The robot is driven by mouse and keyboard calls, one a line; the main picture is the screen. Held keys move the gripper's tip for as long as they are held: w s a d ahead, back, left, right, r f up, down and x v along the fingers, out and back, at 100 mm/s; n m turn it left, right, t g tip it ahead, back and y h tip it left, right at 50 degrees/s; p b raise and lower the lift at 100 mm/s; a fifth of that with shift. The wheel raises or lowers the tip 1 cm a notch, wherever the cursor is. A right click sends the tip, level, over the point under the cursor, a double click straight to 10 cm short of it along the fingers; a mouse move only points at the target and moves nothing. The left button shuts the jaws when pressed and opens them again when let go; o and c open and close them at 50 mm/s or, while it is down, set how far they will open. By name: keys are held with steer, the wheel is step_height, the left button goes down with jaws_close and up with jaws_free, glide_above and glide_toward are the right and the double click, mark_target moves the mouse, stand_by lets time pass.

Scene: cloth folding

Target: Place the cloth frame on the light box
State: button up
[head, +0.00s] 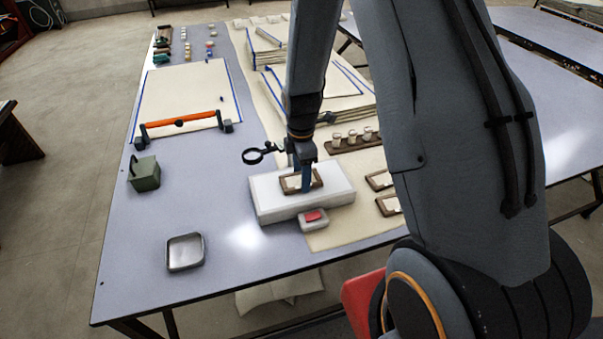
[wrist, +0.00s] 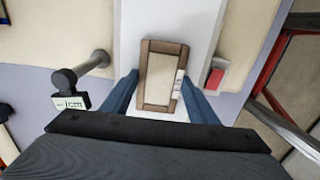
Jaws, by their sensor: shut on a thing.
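The cloth frame (head: 296,181) is a small brown wooden frame around pale cloth. It is over the top of the white light box (head: 270,203), near the box's middle. My gripper (head: 304,180) points down at the frame and is shut on it. In the wrist view the frame (wrist: 160,75) sits between my two blue fingers, with the white light box (wrist: 198,30) behind it. I cannot tell whether the frame touches the box top or hangs just above it.
A small grey box with a red top (head: 314,218) stands against the light box's front. A metal tray (head: 185,252) and a green box (head: 145,174) are to the left. Two more wooden frames (head: 388,205) and a rack of spools (head: 352,140) are to the right. Table between tray and light box is clear.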

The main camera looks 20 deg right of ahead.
steer(key=shift+f, duration=0.1)
steer(key=o, duration=1)
steer(key=shift+o, duration=0.2)
step_height(320, 180, up, 11)
steer(key=b, duration=0.3)
steer(key=s+r+m+t, duration=0.1)
steer(key=s+r+m, duration=0.3)
steer(key=s+m, duration=1.2)
steer(key=shift+m, duration=1)
